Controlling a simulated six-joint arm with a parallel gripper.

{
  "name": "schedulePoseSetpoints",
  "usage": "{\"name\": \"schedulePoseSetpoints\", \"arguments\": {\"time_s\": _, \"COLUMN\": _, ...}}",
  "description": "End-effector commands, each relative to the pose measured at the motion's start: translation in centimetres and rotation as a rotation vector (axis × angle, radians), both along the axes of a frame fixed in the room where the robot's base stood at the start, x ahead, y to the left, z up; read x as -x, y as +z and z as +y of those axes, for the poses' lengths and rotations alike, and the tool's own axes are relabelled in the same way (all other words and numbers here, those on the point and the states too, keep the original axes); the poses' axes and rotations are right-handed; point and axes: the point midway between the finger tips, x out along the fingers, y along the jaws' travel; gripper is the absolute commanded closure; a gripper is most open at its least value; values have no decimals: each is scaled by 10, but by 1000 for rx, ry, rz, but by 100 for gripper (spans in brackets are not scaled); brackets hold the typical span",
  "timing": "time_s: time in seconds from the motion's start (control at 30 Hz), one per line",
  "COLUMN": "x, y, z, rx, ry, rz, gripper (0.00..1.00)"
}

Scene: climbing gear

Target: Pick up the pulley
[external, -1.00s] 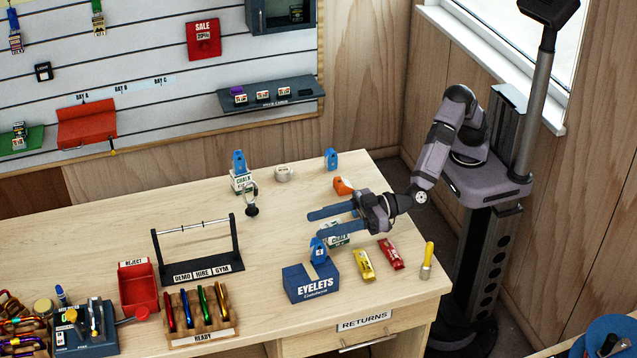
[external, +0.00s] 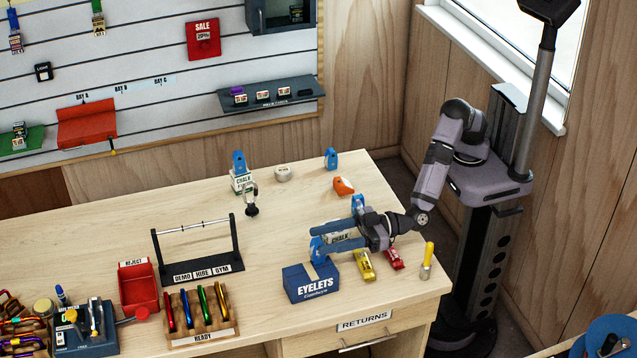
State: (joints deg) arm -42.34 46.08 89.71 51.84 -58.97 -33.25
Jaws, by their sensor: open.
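Several small blue pieces that look like pulleys are in the external view. Another (external: 331,158) stands at the back of the table, one (external: 239,161) is on a white chalk box at the back left, and one (external: 358,203) shows just behind my gripper. I cannot tell which is the task's pulley. My gripper (external: 315,242) is open, its two long blue fingers pointing left above the front right of the table. It holds nothing that I can see.
An orange piece (external: 343,186) sits behind. A black rack (external: 199,255) stands left; the table between is clear.

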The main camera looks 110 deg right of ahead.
Motion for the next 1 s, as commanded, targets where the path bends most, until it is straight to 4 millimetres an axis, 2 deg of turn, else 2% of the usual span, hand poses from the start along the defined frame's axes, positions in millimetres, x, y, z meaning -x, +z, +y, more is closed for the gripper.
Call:
{"name": "schedulePoseSetpoints", "arguments": {"time_s": 0.1, "x": 0, "y": -21, "z": 0, "rx": 5, "ry": 0, "rz": 4, "gripper": 54}}
{"name": "schedulePoseSetpoints", "arguments": {"time_s": 0.23, "x": -16, "y": -18, "z": -1, "rx": -1, "ry": -3, "rz": -2, "gripper": 54}}
{"name": "schedulePoseSetpoints", "arguments": {"time_s": 0.4, "x": -28, "y": -19, "z": 0, "rx": -2, "ry": -1, "rz": -1, "gripper": 54}}
{"name": "schedulePoseSetpoints", "arguments": {"time_s": 0.7, "x": -30, "y": -20, "z": 0, "rx": 0, "ry": 0, "rz": 0, "gripper": 54}}
{"name": "schedulePoseSetpoints", "arguments": {"time_s": 0.9, "x": -30, "y": -20, "z": 0, "rx": 0, "ry": 0, "rz": 0, "gripper": 100}}
{"name": "schedulePoseSetpoints", "arguments": {"time_s": 1.0, "x": -30, "y": -19, "z": 0, "rx": -1, "ry": 0, "rz": -1, "gripper": 100}}
